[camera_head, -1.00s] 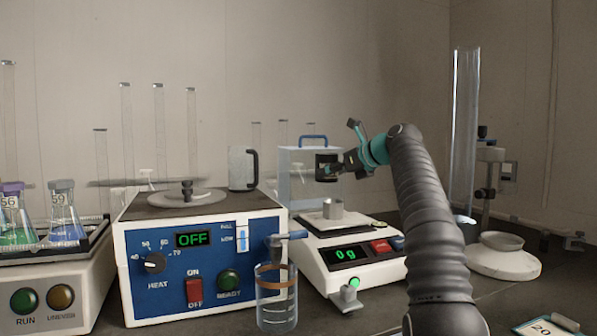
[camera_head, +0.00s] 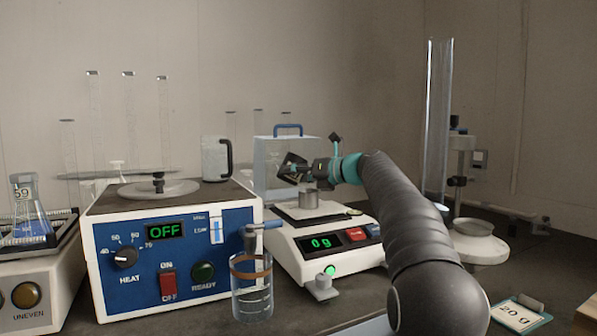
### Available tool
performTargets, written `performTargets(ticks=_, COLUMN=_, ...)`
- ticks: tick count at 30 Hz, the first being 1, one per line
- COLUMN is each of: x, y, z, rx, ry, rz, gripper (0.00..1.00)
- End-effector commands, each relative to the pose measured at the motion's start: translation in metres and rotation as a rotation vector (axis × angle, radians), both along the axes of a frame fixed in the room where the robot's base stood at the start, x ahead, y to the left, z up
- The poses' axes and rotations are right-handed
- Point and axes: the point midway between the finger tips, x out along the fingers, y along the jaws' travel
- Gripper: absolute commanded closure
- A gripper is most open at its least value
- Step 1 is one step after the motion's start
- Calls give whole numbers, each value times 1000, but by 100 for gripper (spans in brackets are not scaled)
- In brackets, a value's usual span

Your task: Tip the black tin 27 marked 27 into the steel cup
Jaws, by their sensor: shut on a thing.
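My gripper (camera_head: 308,172) is shut on the black tin (camera_head: 291,166), which is tilted over in the jaws. The number on the tin is too small to read. The steel cup (camera_head: 308,200) stands upright on the pan of the white balance (camera_head: 318,252). The tin is just above the cup and slightly to its left in the picture. I cannot tell whether anything is coming out of the tin. The balance display (camera_head: 320,243) reads 0 g.
The clear draft box with a blue handle (camera_head: 288,130) stands behind the cup. A banded glass bottle (camera_head: 252,290) stands in front. A tall glass tube (camera_head: 436,125) rises at right.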

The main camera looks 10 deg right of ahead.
Motion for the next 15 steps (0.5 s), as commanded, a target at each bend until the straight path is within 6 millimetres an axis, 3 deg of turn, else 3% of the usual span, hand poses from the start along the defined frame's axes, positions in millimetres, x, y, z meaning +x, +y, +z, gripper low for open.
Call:
performTargets(ticks=11, x=-3, y=9, z=1, rx=466, ry=152, rz=0, gripper=78)
performTargets(ticks=15, x=-3, y=9, z=-1, rx=540, ry=172, rz=0, gripper=78)
